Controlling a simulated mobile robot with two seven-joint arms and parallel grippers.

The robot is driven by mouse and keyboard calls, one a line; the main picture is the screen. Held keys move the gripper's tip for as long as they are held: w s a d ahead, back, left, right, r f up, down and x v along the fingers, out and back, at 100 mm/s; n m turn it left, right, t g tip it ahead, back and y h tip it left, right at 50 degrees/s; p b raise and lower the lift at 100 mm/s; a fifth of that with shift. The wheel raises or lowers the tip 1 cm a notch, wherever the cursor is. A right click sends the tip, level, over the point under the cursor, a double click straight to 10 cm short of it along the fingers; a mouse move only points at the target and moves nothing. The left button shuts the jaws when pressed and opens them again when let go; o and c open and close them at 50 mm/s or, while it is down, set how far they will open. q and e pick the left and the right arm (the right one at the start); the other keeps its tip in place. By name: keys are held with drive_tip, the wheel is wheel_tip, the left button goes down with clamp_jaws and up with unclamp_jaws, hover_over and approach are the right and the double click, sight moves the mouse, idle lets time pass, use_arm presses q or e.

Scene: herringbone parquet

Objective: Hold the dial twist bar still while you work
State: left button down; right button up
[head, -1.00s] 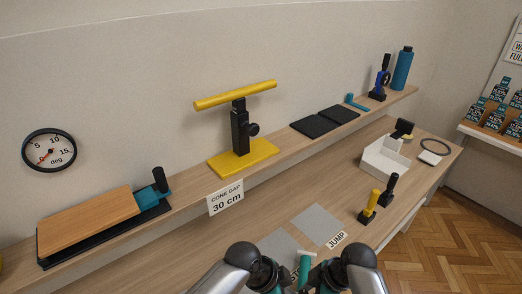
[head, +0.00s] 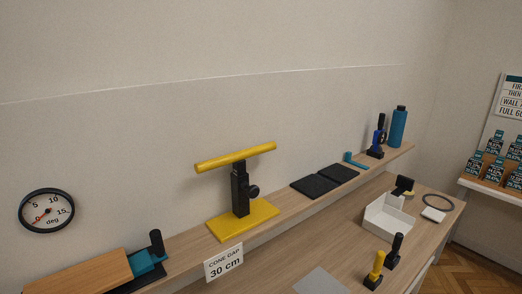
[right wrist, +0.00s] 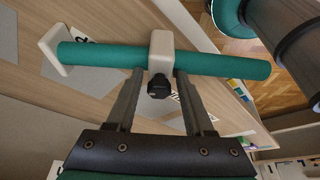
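In the right wrist view a green bar (right wrist: 105,56), which I take for the dial twist bar, lies across the picture. It has a white end plate at its left end, a white collar (right wrist: 162,52) near its middle and a black knob (right wrist: 158,86) below the collar. My right gripper (right wrist: 161,73) has one finger on each side of the collar, close against it; the knob sits between the fingers. A round dial marked in degrees (head: 46,211) is on the wall at left in the head view. My left gripper is not in view.
On the shelf are a yellow T-stand (head: 240,190), a wooden board (head: 85,276), black pads (head: 325,180) and a blue bottle (head: 398,127). On the desk are a white open box (head: 388,222) and yellow and black handles (head: 374,270). Bare desk lies left of the box.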

drive_tip(key=shift+o, duration=1.3)
drive_tip(key=v, duration=1.2)
drive_tip(key=shift+s+d, duration=0.1)
